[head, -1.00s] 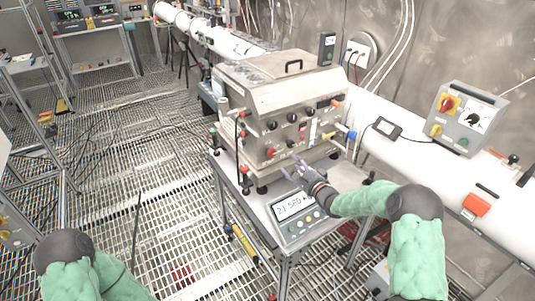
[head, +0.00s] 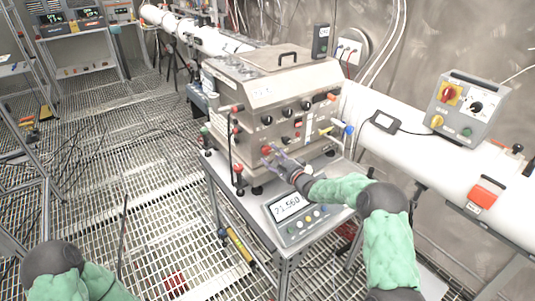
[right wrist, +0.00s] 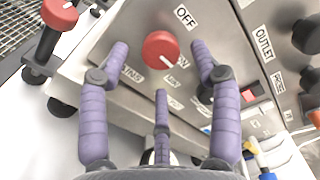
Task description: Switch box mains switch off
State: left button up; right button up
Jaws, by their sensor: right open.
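The steel switch box (head: 275,95) stands on a table, its sloped front carrying several knobs. In the right wrist view a red rotary knob (right wrist: 160,50) sits low on the panel; an OFF label (right wrist: 185,16) is at its upper right and a partly hidden ON label (right wrist: 183,61) at its lower right. The knob's white mark points down and right, towards ON. My right gripper (head: 276,155) is open, its three purple fingers (right wrist: 160,85) spread below and to both sides of the knob, with nothing held. I cannot tell whether they touch it. My left gripper is out of view.
A digital meter (head: 290,208) lies on the table in front of the box. Red-topped posts (head: 238,172) stand at the box's left front. A grey control box (head: 468,108) sits on the white pipe (head: 410,150) at right. Grated floor lies open at left.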

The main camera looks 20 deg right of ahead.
aim_at(268, 151)
jog(key=shift+b+x, duration=0.3)
jog(key=shift+x, duration=1.75)
jog(key=c, duration=1.2)
